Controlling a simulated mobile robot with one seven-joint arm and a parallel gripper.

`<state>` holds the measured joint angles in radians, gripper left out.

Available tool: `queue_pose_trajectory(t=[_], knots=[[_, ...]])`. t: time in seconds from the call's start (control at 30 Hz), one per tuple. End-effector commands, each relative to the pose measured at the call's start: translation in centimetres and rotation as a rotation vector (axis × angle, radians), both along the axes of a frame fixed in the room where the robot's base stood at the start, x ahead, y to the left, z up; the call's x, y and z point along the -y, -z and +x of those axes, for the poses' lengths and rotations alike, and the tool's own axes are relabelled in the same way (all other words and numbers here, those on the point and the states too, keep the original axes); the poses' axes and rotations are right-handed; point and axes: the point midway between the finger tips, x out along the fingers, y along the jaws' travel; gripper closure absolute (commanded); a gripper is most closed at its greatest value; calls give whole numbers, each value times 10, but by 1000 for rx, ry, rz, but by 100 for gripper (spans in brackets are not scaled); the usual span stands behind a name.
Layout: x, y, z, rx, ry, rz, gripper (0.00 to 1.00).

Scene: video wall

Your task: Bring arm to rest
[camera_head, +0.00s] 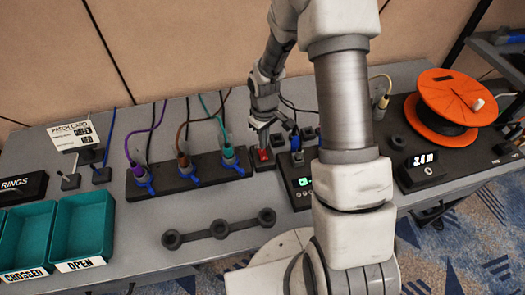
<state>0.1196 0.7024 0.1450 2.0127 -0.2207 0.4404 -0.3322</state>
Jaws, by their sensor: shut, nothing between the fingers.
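My gripper (264,125) is shut with nothing in it. It points down over the grey table (205,265), just above or touching a small red button (263,155) on a dark base; I cannot tell which. My arm rises from the bottom right, goes up past the top edge and comes back down to the gripper. It hides part of the table and of the black box with a green display (303,183).
A black strip (205,172) with purple, brown and green cables stands left of my gripper. Teal trays (110,205) sit at the left front. An orange reel (440,85) stands at the right.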

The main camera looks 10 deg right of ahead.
Motion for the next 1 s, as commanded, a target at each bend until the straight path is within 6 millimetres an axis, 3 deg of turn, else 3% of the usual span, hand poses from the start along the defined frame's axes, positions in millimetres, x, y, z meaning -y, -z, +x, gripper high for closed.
queue_pose_trajectory(t=[0.17, 0.77, 0.87, 1.0], knots=[[0, -14, 0, -1, 0, 0, 100], [0, -18, 0, 5, 3, -2, 100], [2, -36, 1, 23, 17, -10, 100], [6, -81, -2, 69, 60, -27, 100]])
